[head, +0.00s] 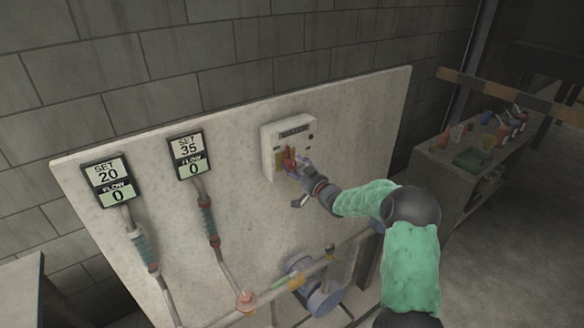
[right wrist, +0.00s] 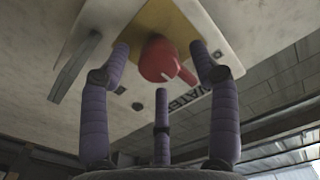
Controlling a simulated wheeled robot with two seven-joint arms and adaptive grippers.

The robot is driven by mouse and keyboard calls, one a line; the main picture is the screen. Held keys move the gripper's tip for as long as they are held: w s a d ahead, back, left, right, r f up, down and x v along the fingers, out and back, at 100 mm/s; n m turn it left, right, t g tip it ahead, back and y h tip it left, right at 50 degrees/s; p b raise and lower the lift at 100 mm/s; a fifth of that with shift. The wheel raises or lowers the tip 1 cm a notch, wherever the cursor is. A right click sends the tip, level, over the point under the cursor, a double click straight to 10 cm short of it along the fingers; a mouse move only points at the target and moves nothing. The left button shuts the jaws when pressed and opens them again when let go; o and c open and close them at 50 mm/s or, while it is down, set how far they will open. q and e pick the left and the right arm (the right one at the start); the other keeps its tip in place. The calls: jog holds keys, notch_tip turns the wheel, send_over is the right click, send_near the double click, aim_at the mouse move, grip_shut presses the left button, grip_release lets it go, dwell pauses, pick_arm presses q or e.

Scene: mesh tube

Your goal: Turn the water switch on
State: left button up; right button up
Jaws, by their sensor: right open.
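The water switch is a red rotary knob (right wrist: 165,60) with a pale line on it. It sits on a yellow plate on a white box (head: 270,155) fixed to the panel; the box also shows in the right wrist view (right wrist: 203,20). A "WATER" label (right wrist: 185,97) is beside it. My right gripper (right wrist: 160,65) is open, with two fingers either side of the knob and a third finger below it in the picture. In the head view my right gripper (head: 294,164) is at the knob and partly hides it. Contact cannot be told. My left gripper is not in view.
The grey panel (head: 240,200) carries two displays, SET 20 (head: 112,182) and SET 35 (head: 189,157), both with FLOW 0. Pipes (head: 270,295) and a pump run below. A table (head: 470,155) with small objects stands at right, near a striped barrier (head: 500,92).

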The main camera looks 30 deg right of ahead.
jog(key=shift+w+a, duration=0.1)
jog(key=shift+w, duration=0.95)
